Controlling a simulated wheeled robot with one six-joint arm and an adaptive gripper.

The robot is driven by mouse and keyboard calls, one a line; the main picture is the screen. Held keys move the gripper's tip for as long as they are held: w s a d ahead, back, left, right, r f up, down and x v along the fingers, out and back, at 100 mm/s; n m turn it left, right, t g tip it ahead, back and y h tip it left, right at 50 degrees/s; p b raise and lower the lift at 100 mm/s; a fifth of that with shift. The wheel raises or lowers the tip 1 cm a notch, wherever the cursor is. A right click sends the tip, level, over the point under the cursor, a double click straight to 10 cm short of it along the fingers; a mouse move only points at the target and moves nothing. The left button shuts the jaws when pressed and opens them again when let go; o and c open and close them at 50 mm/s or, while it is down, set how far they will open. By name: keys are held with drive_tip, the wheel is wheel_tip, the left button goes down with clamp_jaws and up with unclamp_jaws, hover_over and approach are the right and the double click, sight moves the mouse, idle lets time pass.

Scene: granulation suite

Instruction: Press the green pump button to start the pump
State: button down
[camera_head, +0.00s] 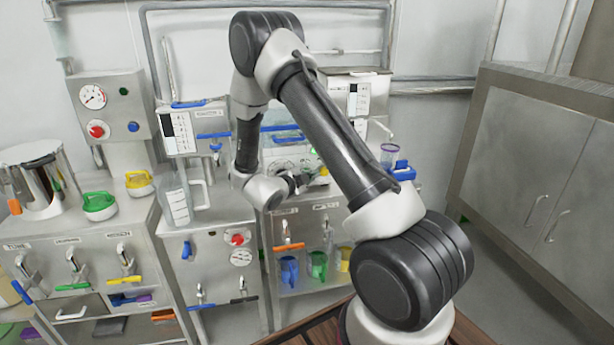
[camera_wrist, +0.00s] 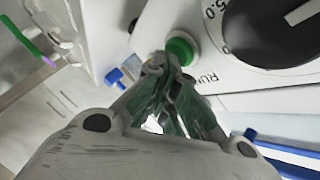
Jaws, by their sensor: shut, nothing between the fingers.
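In the wrist view a round green button (camera_wrist: 182,48) sits in a pale ring on a white panel, beside a label that starts "RUN". My gripper (camera_wrist: 160,62) is shut and empty, and its fingertips are right at the button, overlapping its lower left edge in the picture. I cannot tell whether they touch it. In the head view my gripper (camera_head: 318,180) is small, in front of the middle machine, and partly hidden by my arm. The button cannot be made out clearly there.
A large black dial (camera_wrist: 270,30) is right of the button. In the head view a gauge panel (camera_head: 108,105) stands at the left, a clear pitcher (camera_head: 178,203) is left of my gripper, and coloured jugs (camera_head: 318,264) stand on a shelf below. A steel cabinet (camera_head: 530,170) is at the right.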

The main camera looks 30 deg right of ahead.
drive_tip(key=shift+w+r, duration=0.15)
drive_tip(key=shift+w, duration=0.2)
drive_tip(key=shift+s, duration=0.2)
drive_tip(key=s+a, duration=0.1)
drive_tip(key=s, duration=0.5)
drive_tip(key=shift+a, duration=0.35)
idle(0.3)
